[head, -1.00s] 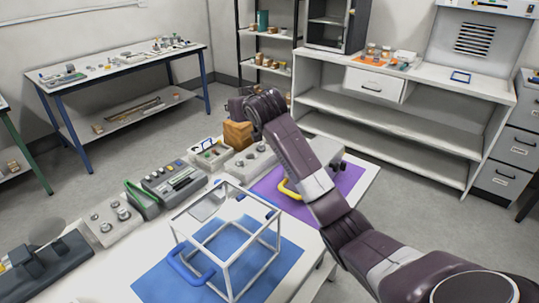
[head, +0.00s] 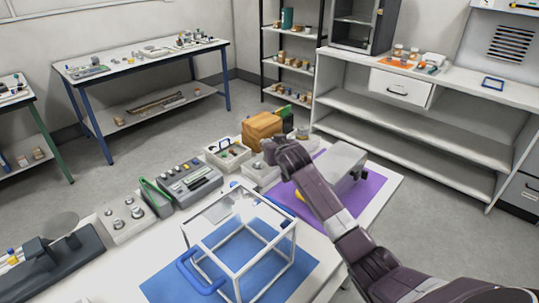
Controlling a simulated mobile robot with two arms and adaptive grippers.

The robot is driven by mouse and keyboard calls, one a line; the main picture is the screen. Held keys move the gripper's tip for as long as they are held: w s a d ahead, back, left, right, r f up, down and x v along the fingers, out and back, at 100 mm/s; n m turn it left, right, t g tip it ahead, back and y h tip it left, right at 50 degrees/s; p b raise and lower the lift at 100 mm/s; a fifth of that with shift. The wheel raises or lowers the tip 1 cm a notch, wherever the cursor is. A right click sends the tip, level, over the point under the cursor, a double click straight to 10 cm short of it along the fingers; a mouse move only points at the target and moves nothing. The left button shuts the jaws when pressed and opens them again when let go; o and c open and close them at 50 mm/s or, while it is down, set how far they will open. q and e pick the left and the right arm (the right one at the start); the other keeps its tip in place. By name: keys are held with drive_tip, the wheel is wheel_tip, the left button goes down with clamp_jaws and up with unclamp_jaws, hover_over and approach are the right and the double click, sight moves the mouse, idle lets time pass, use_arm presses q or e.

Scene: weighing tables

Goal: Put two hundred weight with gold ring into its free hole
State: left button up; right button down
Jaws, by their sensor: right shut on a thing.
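My right gripper (head: 285,120) is small and dark at the end of my right arm, beside a brown wooden block at the table's far end. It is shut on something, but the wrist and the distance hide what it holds. No weight with a gold ring can be made out. A grey weight block (head: 122,219) with several metal weights stands at the left of the table. Another grey block (head: 258,172) lies near my right wrist, which partly covers it; its holes cannot be made out clearly. My left gripper is not in view.
The brown wooden block (head: 262,126) stands close to the gripper. A grey device (head: 343,159) sits on a purple mat (head: 372,188). A control box (head: 192,180) and a small tray (head: 228,157) line the left edge.

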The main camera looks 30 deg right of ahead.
drive_tip(key=shift+f, duration=2.3)
drive_tip(key=shift+f, duration=0.1)
drive_tip(key=c, duration=1.8)
unclamp_jaws()
drive_tip(key=shift+f, duration=0.1)
drive_tip(key=shift+r, duration=0.25)
drive_tip(key=v, duration=1.2)
drive_tip(key=shift+s+f, duration=0.1)
